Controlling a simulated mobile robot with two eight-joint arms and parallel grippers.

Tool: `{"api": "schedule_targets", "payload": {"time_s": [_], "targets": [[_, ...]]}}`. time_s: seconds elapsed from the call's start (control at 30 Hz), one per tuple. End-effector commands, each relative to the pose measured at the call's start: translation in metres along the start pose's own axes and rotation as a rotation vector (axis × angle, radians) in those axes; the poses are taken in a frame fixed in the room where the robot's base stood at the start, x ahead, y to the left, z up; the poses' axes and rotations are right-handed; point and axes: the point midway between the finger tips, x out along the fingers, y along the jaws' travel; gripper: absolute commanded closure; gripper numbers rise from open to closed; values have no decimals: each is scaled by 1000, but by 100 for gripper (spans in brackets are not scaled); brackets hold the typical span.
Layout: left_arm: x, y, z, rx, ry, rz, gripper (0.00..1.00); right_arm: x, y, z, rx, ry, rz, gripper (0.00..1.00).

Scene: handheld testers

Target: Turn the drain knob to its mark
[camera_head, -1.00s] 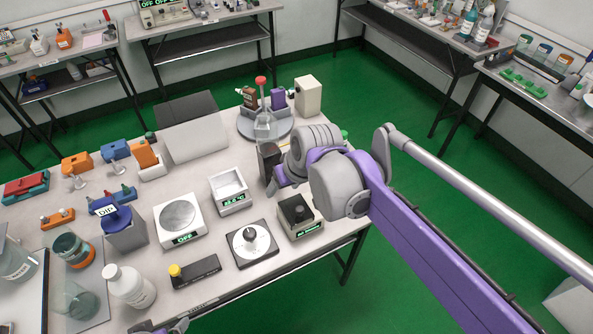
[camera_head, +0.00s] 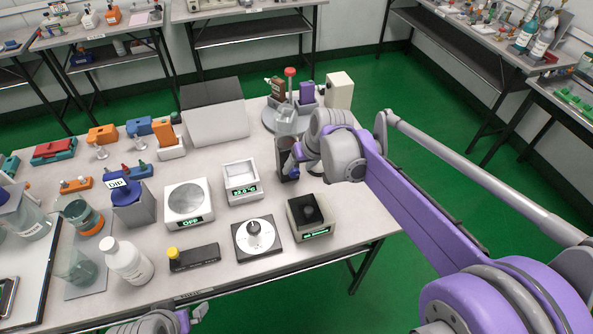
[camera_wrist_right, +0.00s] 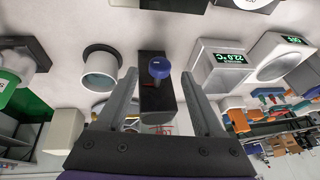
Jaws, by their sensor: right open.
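In the right wrist view a blue knob (camera_wrist_right: 160,66) sits on a dark upright box (camera_wrist_right: 158,97). The same box (camera_head: 284,161) stands at the table's right side in the head view; I cannot tell the knob's mark. My right gripper (camera_wrist_right: 159,78) is open, with a finger on each side of the knob and box and visible gaps. In the head view the right gripper (camera_head: 297,153) is beside the box and partly covers it. My left gripper (camera_head: 191,317) is low at the front edge, far from the box; its jaw opening is unclear.
A black-and-white dial plate (camera_head: 270,247) with a dark knob lies in front. A temperature unit (camera_head: 242,194) and a dark-topped unit (camera_head: 319,231) stand near the box. Behind are a round stand (camera_head: 255,127) with bottles and a white box (camera_head: 339,91).

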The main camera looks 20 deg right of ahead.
Motion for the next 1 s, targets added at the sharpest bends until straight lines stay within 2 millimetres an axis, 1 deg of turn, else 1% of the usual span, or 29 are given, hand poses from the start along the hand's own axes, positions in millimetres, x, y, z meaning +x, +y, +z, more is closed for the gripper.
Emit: {"api": "schedule_targets", "payload": {"time_s": [0.03,0.2,0.33,0.57,0.6,0.67,0.7,0.77,0.8,0.93,0.97,1.0], "targets": [[2,0,1,0,-1,0,0,9,0,0,-1,0,0,31],[3,0,2,0,-1,0,0,26,0,0,-1,0,0,31],[4,0,2,0,-1,0,0,30,0,0,-1,0,1,31],[4,0,2,0,-1,0,0,30,0,0,-1,0,1,31],[4,0,2,0,-1,0,0,30,0,0,-1,0,1,38],[4,0,2,0,-1,0,0,30,0,0,-1,0,1,49],[4,0,2,0,-1,0,0,30,0,0,-1,0,1,56],[4,0,2,0,-1,0,0,30,0,0,-1,0,1,67],[4,0,2,0,-1,0,0,30,0,0,-1,0,1,74],[4,0,2,0,-1,0,0,30,0,0,-1,0,0,98],[4,0,2,0,-1,0,0,30,0,0,-1,0,0,100],[4,0,2,0,-1,0,0,30,0,0,-1,0,0,100]]}}
